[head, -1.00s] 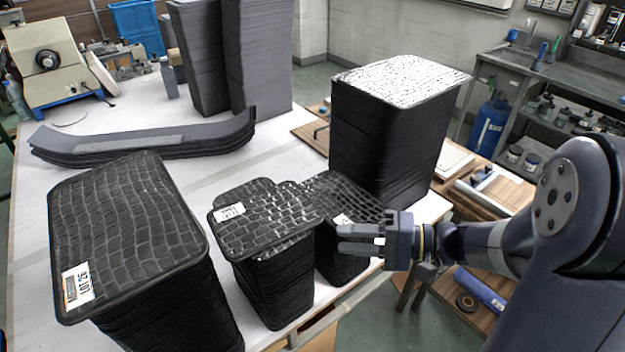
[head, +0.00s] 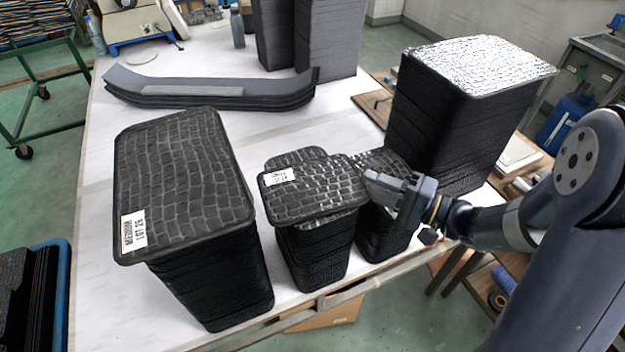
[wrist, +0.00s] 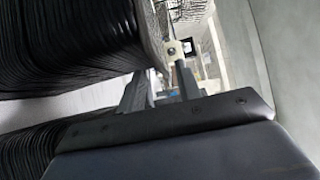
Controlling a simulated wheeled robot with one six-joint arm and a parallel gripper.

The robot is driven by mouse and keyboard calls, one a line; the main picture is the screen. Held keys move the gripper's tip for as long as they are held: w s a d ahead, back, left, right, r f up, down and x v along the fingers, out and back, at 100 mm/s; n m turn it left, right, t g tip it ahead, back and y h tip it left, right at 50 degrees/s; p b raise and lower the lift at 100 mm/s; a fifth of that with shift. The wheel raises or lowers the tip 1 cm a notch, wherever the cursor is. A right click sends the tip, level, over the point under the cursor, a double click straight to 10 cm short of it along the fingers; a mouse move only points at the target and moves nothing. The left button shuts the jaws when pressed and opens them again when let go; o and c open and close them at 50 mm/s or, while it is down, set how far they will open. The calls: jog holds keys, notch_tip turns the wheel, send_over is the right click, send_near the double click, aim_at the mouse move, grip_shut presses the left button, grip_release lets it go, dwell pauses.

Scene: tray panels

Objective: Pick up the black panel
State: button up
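Several black panels with a cobbled texture lie in stacks on the white table. The middle stack's top panel (head: 312,195) has a white label and sits a little askew. A large labelled panel (head: 180,180) tops the left stack. A smaller stack (head: 378,235) stands to the right, partly hidden by my gripper (head: 372,183). My gripper points left, its fingertips close to the middle panel's right edge; I cannot tell whether they touch. In the wrist view a gap shows between the fingers (wrist: 160,80), with a panel edge (wrist: 152,32) beyond them. Nothing is clearly held.
A tall stack with a shiny top (head: 485,65) stands behind my gripper on the right. Curved dark strips (head: 210,92) lie at the back of the white table (head: 105,200). Tall grey stacks (head: 325,40) stand farther back. A green cart (head: 45,80) is at left.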

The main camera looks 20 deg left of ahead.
jog(key=shift+a+p, duration=0.3)
jog(key=shift+a, duration=1.05)
jog(key=shift+w, duration=0.1)
jog(key=shift+c, duration=0.2)
grip_shut()
